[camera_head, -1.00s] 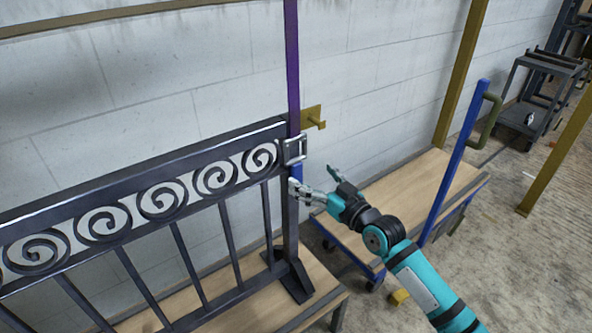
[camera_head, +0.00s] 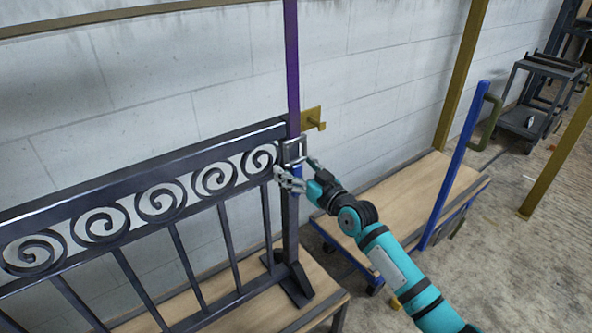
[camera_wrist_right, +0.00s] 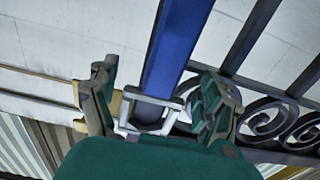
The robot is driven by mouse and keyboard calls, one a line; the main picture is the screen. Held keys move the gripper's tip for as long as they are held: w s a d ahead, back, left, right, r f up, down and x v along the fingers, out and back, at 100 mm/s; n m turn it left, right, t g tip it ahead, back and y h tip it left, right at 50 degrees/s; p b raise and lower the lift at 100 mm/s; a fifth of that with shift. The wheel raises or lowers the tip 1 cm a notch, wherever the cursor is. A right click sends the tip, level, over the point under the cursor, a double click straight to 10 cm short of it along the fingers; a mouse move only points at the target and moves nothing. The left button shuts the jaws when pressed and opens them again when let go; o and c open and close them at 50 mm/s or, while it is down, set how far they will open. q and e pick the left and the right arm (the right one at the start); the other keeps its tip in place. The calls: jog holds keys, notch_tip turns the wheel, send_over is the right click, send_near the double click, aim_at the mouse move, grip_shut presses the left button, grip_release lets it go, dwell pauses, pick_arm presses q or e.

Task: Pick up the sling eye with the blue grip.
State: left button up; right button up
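The sling is a purple strap (camera_head: 292,70) hanging in front of the wall, with a pale metal eye (camera_head: 294,149) at its lower end by the gate's top right corner. The blue grip (camera_head: 296,172) is below the eye, mostly hidden by my fingers in the head view. In the right wrist view the blue grip (camera_wrist_right: 175,45) runs between the fingers, with the metal eye (camera_wrist_right: 150,112) nearer the palm. My right gripper (camera_head: 297,170) is open, one finger on each side of the grip; in the wrist view (camera_wrist_right: 158,78) gaps show on both sides. My left gripper is not in view.
A dark gate with scroll ornaments (camera_head: 160,200) stands close left of the gripper on a wooden bench (camera_head: 250,315). A brass hook plate (camera_head: 312,119) is on the wall behind. A wooden-topped cart (camera_head: 400,200) with a blue post (camera_head: 458,165) stands to the right.

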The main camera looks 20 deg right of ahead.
grip_shut()
dwell(0.3)
jog(key=shift+s+r, duration=0.15)
jog(key=shift+r, duration=0.05)
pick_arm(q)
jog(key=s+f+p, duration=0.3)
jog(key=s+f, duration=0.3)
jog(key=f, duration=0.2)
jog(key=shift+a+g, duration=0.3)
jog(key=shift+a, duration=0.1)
pick_arm(e)
jog(key=s+d+r, duration=0.2)
jog(key=s+r, duration=0.2)
jog(key=s, duration=0.2)
jog(key=s+d+r, duration=0.2)
jog(key=s+r, duration=0.1)
jog(key=s, duration=0.4)
jog(key=shift+d+r, duration=0.35)
jog(key=shift+d, duration=0.05)
